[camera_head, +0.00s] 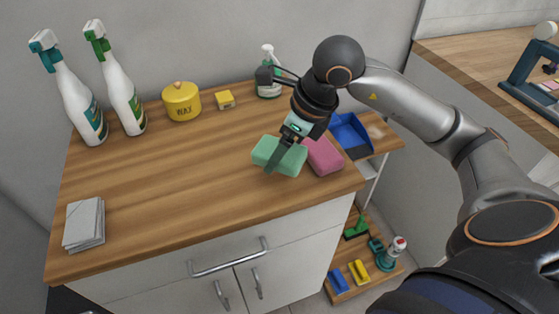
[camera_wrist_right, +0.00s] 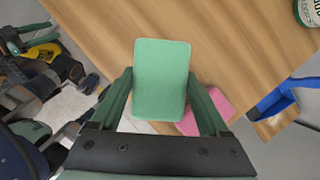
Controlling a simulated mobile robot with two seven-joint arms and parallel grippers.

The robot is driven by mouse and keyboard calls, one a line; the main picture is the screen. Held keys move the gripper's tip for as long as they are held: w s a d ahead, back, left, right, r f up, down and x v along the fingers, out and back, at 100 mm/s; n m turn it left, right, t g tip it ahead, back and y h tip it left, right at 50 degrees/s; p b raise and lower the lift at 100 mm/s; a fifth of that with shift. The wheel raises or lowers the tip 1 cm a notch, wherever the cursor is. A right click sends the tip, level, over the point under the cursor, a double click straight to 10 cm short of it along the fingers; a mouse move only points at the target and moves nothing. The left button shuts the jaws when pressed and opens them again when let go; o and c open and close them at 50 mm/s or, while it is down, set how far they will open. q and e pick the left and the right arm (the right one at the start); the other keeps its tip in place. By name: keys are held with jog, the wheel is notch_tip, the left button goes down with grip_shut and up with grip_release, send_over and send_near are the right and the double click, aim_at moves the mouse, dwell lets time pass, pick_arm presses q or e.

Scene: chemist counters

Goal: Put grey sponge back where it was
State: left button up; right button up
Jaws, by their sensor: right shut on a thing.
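No sponge that looks grey shows in either view. A green sponge (camera_head: 267,150) is in my right gripper (camera_head: 284,158), over the right part of the wooden counter (camera_head: 180,190). In the right wrist view the green sponge (camera_wrist_right: 161,75) sits between the two fingers of the gripper (camera_wrist_right: 160,95), which are shut on its sides. I cannot tell whether it touches the counter top. A pink sponge (camera_head: 324,155) lies just right of it, and the pink sponge (camera_wrist_right: 208,110) is partly hidden by a finger in the wrist view. My left gripper is not in view.
Two spray bottles (camera_head: 75,98) (camera_head: 124,92), a yellow wax jar (camera_head: 182,102), a small yellow box (camera_head: 225,99) and another spray bottle (camera_head: 268,85) stand along the back. Grey-white folded cloths (camera_head: 84,223) lie front left. A blue dustpan (camera_head: 350,135) is right. The counter's middle is clear.

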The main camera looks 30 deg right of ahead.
jog(key=shift+w+d+f, duration=0.2)
jog(key=shift+w+f, duration=0.3)
jog(key=shift+f, duration=0.1)
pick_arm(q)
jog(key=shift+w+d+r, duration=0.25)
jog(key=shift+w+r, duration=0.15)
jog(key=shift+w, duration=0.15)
pick_arm(e)
jog(key=shift+w+d+f, duration=0.1)
jog(key=shift+w+f, duration=0.1)
jog(key=shift+f, duration=0.8)
jog(key=shift+w+d+f, duration=0.1)
jog(key=shift+w+f, duration=0.05)
jog(key=shift+f, duration=0.8)
jog(key=shift+f+b, duration=0.1)
jog(key=shift+b, duration=0.2)
jog(key=o, duration=1.1)
jog(key=shift+c, duration=0.2)
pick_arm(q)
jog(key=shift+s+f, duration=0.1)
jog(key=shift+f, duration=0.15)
